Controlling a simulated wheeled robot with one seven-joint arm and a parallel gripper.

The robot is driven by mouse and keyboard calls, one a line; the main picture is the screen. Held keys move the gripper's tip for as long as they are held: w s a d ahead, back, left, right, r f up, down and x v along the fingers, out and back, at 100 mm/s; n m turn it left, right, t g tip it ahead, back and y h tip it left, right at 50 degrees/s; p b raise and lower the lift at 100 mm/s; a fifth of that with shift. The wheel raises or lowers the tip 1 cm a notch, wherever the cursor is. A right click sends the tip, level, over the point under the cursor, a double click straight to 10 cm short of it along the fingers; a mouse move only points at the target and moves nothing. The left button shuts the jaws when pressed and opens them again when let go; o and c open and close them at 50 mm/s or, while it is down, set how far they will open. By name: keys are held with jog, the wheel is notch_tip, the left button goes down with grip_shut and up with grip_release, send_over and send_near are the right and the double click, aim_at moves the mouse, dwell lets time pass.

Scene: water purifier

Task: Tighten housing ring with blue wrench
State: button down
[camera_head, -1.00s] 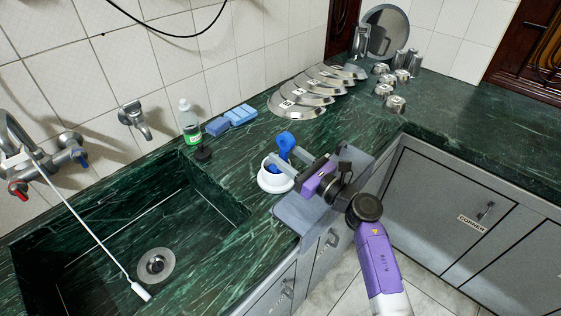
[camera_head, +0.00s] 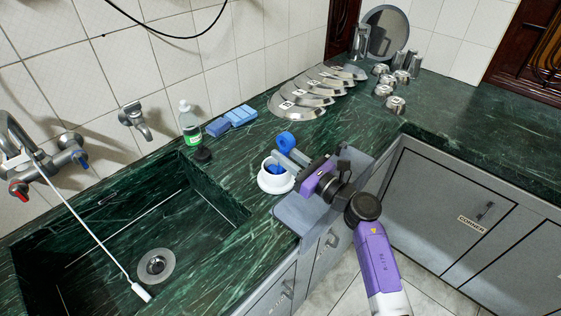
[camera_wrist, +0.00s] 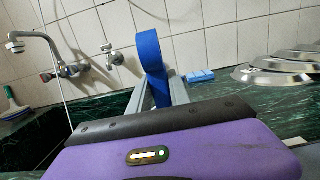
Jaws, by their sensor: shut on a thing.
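The white housing (camera_head: 275,185) stands on the green counter right of the sink. Blue parts (camera_head: 274,169) show at its top; I cannot tell ring from wrench there. The blue wrench (camera_head: 286,141) shows its rounded end above my gripper (camera_head: 287,158), on the far side of the housing's top. In the wrist view the wrench (camera_wrist: 151,66) rises upright between the fingers of my gripper (camera_wrist: 160,92), which are shut on it. The housing is hidden in the wrist view, and the wrench's lower end is hidden too.
The sink (camera_head: 185,235) opens left of the housing. A green-labelled bottle (camera_head: 189,122) and blue sponges (camera_head: 233,118) stand behind it. Metal lids (camera_head: 297,105) and steel cups (camera_head: 395,103) lie farther back. The counter on the right is largely clear.

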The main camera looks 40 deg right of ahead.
aim_at(285, 134)
jog(key=shift+r+p, duration=3.7)
jog(key=shift+r, duration=0.7)
